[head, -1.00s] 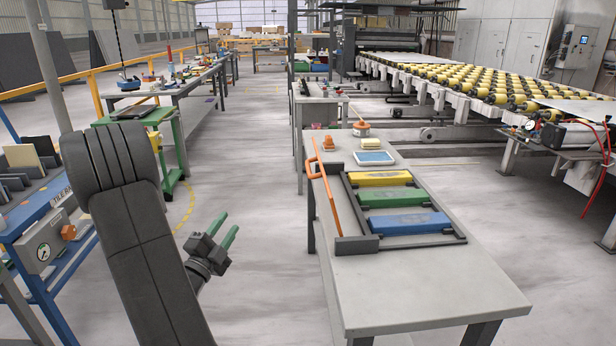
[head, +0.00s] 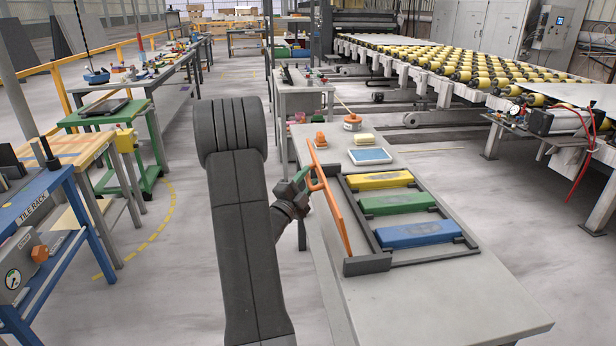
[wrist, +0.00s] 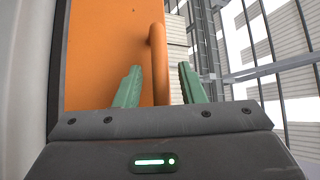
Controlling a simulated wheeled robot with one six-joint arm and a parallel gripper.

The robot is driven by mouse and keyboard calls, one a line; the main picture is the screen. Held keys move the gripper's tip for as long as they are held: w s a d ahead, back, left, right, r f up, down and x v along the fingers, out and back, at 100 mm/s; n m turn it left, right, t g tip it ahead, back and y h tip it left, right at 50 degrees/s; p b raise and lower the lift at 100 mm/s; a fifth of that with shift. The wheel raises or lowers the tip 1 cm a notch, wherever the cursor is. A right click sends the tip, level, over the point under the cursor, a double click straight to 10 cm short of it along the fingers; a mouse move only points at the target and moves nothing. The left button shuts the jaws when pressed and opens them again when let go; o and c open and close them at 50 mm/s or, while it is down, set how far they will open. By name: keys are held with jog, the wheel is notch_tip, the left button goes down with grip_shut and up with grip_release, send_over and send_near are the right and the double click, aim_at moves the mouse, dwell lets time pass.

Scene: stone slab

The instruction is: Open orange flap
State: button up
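The orange flap (head: 334,210) is a thin panel standing nearly edge-on along the left side of the dark frame on the grey table, in the head view. Its orange handle (head: 319,181) sticks out on the left near the far end. My gripper (head: 304,176) is at this handle, partly hidden by my arm. In the wrist view the flap (wrist: 105,50) fills the left, and the handle (wrist: 158,60) stands between the two green fingers of my gripper (wrist: 160,88). The fingers are apart, with gaps seen on both sides of the handle.
The dark frame (head: 368,264) holds yellow (head: 380,180), green (head: 397,203) and blue (head: 418,232) blocks. A blue-white tablet-like item (head: 370,156) and small items lie behind it. A blue rack (head: 40,215) stands at left. Floor (head: 170,290) is clear between.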

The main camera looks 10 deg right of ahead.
jog(key=shift+w+d, duration=0.2)
grip_shut()
jog(key=shift+d+r+m+g+y+b, duration=0.15)
jog(key=shift+d+r+m+g+b, duration=0.25)
jog(key=shift+d+m+b, duration=0.25)
jog(key=shift+d+r+m+g+y+b, duration=0.15)
jog(key=shift+d+r+m+g+b, duration=0.2)
jog(key=shift+b, duration=0.5)
jog(key=shift+f, duration=0.1)
